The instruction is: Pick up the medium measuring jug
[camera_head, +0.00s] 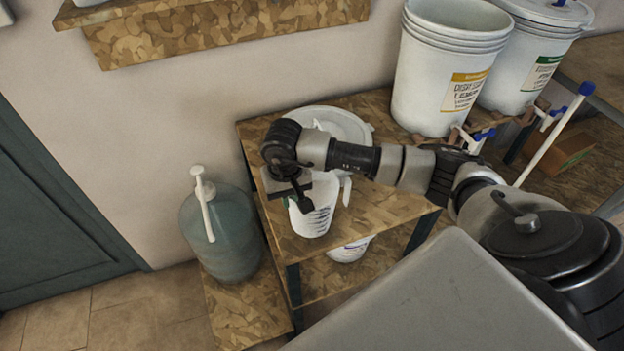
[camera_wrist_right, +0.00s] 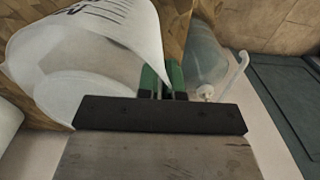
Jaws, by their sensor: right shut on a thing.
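The measuring jug (camera_head: 316,218) is white and translucent with dark scale marks and a handle on its right side. It is upright at the front of the small chipboard table (camera_head: 390,213); I cannot tell whether its base touches the top. My right gripper (camera_head: 301,201) comes down over the jug's left side and is shut on its wall near the rim. In the right wrist view the jug (camera_wrist_right: 95,50) fills the upper left, with the green-padded fingertips (camera_wrist_right: 163,78) at its edge. My left gripper is not in view.
A round white lid or tub (camera_head: 335,122) is behind the jug. A bluish pump container (camera_head: 222,235) stands lower left. Large white drums (camera_head: 440,75) with taps stand at the back right. Another white container (camera_head: 350,250) sits on the lower shelf.

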